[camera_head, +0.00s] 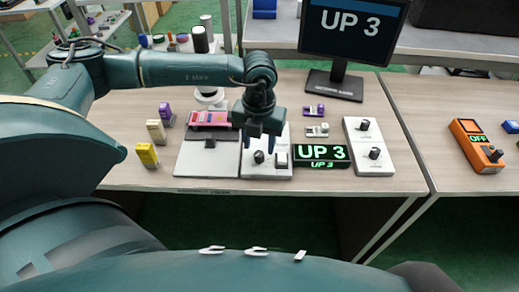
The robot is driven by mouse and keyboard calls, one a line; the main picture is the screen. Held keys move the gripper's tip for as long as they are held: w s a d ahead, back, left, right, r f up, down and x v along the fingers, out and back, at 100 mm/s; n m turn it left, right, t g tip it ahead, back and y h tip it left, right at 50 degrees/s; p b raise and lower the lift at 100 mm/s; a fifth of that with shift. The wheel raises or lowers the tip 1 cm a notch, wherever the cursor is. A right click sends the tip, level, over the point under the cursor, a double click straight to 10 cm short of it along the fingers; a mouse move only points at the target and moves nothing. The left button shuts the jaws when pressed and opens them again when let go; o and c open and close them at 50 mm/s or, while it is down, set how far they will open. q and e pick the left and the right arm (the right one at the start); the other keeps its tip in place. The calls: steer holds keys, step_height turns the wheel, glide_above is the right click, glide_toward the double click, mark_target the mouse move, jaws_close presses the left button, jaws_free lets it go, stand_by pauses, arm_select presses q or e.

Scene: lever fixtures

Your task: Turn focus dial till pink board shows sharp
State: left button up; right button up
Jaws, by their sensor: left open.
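The pink board (209,119) lies at the back of a grey and white stand (205,155); it is too small to judge its sharpness. To its right, a white panel (270,171) carries a black dial (258,157) and a square switch (281,159). Which dial is the focus dial is not labelled legibly. My left gripper (260,145) points down over this panel, just above and behind the black dial, open and empty. It hides the panel's back part. Contact with the dial cannot be told. My right gripper is not in view.
A monitor (350,28) at the back also reads "UP 3". Small yellow (147,155) and purple (166,114) blocks stand at left. An orange device (477,147) lies far right.

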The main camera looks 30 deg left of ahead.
mark_target(259, 154)
arm_select(q)
steer(key=shift+f, duration=1.75)
jaws_close()
